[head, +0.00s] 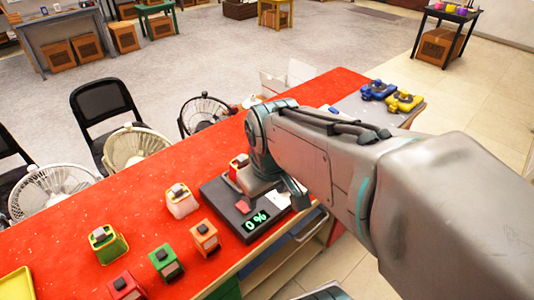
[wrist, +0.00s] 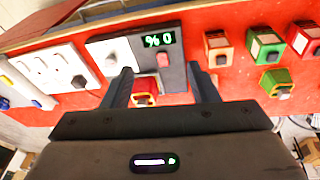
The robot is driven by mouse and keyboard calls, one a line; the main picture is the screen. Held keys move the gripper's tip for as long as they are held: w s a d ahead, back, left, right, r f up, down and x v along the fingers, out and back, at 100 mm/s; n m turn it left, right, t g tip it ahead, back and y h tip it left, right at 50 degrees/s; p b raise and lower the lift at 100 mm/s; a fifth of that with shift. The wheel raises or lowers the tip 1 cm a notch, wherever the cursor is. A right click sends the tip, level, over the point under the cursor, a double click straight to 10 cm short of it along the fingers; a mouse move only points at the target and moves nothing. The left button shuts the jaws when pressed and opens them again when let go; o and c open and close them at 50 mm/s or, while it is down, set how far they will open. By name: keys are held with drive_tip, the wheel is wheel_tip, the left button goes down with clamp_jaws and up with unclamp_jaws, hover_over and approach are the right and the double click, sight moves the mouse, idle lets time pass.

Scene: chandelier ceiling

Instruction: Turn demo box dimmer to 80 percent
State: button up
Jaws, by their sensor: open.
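The demo box (head: 222,199) is a dark, flat box on the red table, with a green display (head: 255,221) reading 0 %. A small red control (head: 243,207) sits beside the display; it also shows in the wrist view (wrist: 163,59), where the display (wrist: 159,39) appears upside down. My gripper is open and empty in the wrist view (wrist: 160,78), its fingers spread either side of the box's dark part. The control lies beyond the fingertips, apart from them. In the head view my arm hides part of the box and most of the gripper.
Small coloured boxes stand around the demo box: white (head: 182,202), orange (head: 205,237), green (head: 168,262) and several more. A red one with a yellow rim (wrist: 146,88) shows between my fingers. Blue and yellow devices (head: 403,101) lie at the table's far end. Fans and chairs stand behind.

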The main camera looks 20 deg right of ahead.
drive_tip(key=w+d+f+n+g+p, duration=0.1)
drive_tip(key=w+d+f+n, duration=0.2)
drive_tip(key=w+d+n, duration=0.45)
drive_tip(key=w+d+f+n+g+p, duration=0.1)
drive_tip(key=w+d+f+n+g, duration=0.15)
drive_tip(key=w+d+n, duration=0.5)
drive_tip(key=shift+n+t, duration=0.45)
drive_tip(key=shift+n, duration=0.45)
drive_tip(key=f, duration=0.4)
drive_tip(key=w+a+f, duration=0.1)
drive_tip(key=f, duration=0.4)
drive_tip(key=w+a+f+p, duration=0.1)
drive_tip(key=f, duration=0.3)
drive_tip(key=shift+a+f, duration=0.1)
drive_tip(key=shift+f, duration=0.25)
drive_tip(key=c, duration=1)
